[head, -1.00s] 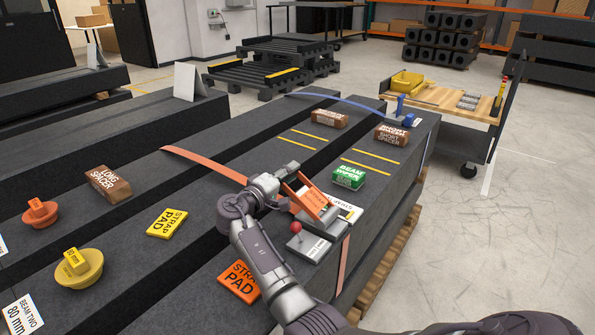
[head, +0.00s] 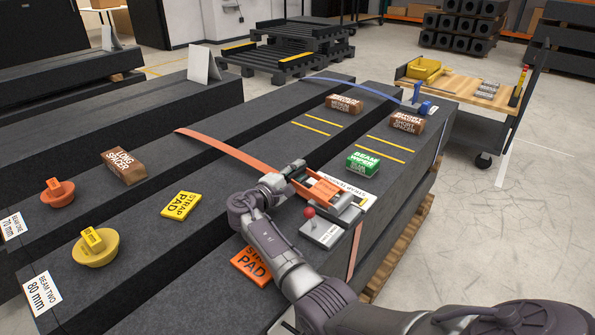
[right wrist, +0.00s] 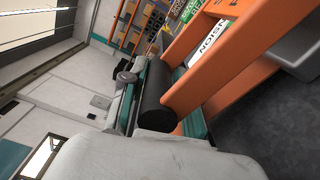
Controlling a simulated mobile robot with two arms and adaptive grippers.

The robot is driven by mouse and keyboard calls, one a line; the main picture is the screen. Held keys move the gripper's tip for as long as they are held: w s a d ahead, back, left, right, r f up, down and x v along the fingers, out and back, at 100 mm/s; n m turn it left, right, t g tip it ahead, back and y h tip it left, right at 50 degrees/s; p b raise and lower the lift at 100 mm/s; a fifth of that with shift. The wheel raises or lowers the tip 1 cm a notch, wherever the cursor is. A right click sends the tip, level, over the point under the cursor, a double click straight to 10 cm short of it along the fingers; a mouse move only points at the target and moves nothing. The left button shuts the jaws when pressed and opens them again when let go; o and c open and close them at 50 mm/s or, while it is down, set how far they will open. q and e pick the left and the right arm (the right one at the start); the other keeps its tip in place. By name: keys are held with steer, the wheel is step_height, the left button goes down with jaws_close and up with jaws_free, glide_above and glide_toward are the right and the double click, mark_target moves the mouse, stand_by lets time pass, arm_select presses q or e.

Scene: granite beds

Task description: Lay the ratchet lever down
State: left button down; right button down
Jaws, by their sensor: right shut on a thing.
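The orange ratchet lever (head: 318,190) is on the near granite beam, at the end of the orange strap (head: 225,147). In the head view it lies low, close to flat along the beam. My right gripper (head: 291,174) is at the lever's far-left end. In the right wrist view the lever's orange side plates (right wrist: 205,75) and black round grip bar (right wrist: 158,95) are close up, with the gripper's fingers shut on the bar. How closely the lever rests on its base is hidden. My left gripper is not in view.
A grey block with a red-knobbed lever (head: 309,212) stands just in front of the ratchet. A green beam wiper box (head: 362,166), an orange strap pad (head: 250,265) and brown spacers (head: 407,122) lie on the beam. A blue ratchet (head: 417,101) is farther back.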

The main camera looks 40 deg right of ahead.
steer(key=shift+d+r, duration=0.1)
steer(key=shift+r, duration=0.05)
steer(key=c, duration=1)
jaws_free()
steer(key=shift+s, duration=0.1)
steer(key=shift+o, duration=0.2)
steer(key=shift+a, duration=0.3)
steer(key=v, duration=1.1)
steer(key=shift+s+a, duration=0.15)
steer(key=shift+a, duration=0.05)
